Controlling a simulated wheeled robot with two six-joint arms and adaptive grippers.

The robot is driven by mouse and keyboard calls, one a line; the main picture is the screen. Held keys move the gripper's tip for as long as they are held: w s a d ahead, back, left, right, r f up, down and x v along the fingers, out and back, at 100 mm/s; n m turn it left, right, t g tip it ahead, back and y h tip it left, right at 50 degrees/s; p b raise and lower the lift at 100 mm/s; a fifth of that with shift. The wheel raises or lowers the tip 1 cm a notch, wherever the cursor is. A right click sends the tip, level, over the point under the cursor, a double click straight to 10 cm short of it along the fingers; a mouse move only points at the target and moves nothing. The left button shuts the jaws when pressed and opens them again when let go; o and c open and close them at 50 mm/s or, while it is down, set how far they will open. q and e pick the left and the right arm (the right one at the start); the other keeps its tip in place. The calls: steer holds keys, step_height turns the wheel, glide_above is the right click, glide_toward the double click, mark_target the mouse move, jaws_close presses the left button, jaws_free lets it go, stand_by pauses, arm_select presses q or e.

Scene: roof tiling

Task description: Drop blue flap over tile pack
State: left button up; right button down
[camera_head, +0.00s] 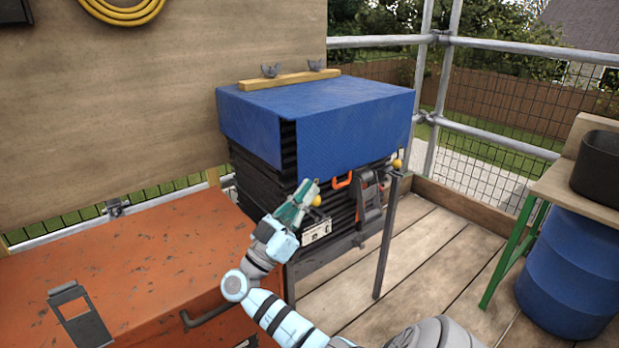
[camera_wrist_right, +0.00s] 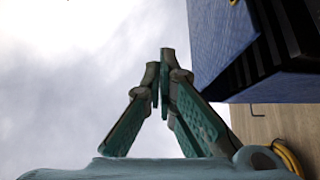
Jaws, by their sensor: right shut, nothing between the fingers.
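The blue flap (camera_head: 350,135) hangs down over the upper front of the tile pack (camera_head: 262,185), a stack of black tiles. The blue cover also lies over the top and the upper left side. A gap at the near left corner shows black tile edges, which also show beside the blue sheet in the right wrist view (camera_wrist_right: 225,50). My right gripper (camera_head: 308,188) is in front of the pack near that corner, just below the flap's lower edge. Its fingers (camera_wrist_right: 165,70) are shut with nothing between them; I cannot tell whether they touch the pack. My left gripper is not in view.
A wooden batten (camera_head: 288,81) with two wing nuts lies on the cover's back edge. An orange hook (camera_head: 342,180) and a dark buckle (camera_head: 370,195) are on the pack's front. A rusty orange chest (camera_head: 150,260) stands left; a blue barrel (camera_head: 570,270) stands right. Planks between are clear.

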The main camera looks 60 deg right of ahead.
steer(key=shift+r, duration=0.15)
step_height(320, 180, up, 10)
stand_by(0.3)
